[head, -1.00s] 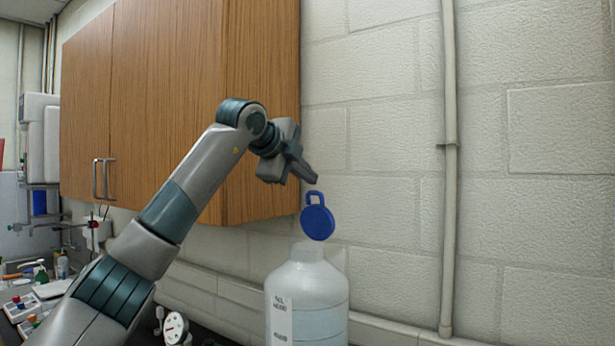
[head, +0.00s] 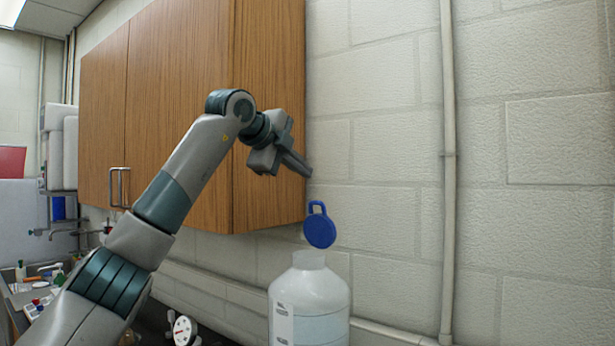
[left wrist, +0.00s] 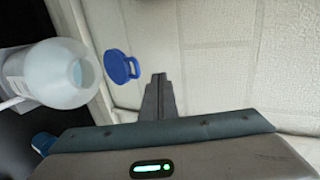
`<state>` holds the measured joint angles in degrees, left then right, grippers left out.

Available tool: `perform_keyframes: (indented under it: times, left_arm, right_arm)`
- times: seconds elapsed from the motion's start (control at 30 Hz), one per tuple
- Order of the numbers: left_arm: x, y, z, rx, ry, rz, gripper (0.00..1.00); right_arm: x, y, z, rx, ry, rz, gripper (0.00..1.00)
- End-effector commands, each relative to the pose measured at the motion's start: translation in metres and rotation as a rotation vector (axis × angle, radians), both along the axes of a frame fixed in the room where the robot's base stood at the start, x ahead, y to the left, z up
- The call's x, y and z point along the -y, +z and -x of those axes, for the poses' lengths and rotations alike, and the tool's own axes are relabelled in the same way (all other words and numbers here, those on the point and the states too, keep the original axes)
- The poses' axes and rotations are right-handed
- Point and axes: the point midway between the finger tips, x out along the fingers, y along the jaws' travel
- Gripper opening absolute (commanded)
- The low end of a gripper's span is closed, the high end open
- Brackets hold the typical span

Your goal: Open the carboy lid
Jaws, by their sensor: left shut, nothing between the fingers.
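The white translucent carboy (head: 309,300) stands at the lower middle of the head view, and its open mouth shows in the left wrist view (left wrist: 75,73). The blue round lid (head: 320,230) with a loop handle is tilted up on edge above and behind the neck, swung clear of the mouth. The lid also shows in the left wrist view (left wrist: 118,67). What holds the lid up is not visible. My left gripper (head: 308,172) is shut and empty, above the lid and apart from it; its closed fingers show in the left wrist view (left wrist: 158,80). My right gripper is not in view.
A wooden wall cabinet (head: 180,110) hangs close behind my left arm. A pale block wall (head: 390,130) with a vertical pipe (head: 449,200) stands behind the carboy. A dial gauge (head: 184,330) and small bench items are at lower left. Space right of the carboy is clear.

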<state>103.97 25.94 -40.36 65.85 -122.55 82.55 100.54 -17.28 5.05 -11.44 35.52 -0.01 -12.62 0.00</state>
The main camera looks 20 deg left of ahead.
Motion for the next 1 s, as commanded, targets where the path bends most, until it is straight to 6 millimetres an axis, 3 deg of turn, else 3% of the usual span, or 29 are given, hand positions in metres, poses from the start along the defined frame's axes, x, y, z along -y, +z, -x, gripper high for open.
perform_keyframes:
  times: [0.4,0.6,1.0]
  left_arm:
    - [-0.01,0.037,0.033,0.004,0.002,0.001,0.0]
    - [-0.015,0.055,0.049,0.001,0.0,0.001,0.0]
    - [-0.017,0.063,0.055,-0.001,0.0,0.001,0.0]
  right_arm:
    - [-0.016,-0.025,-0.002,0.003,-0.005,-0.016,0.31]
    - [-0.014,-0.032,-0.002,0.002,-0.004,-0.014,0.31]
    - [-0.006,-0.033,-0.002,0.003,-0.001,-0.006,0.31]
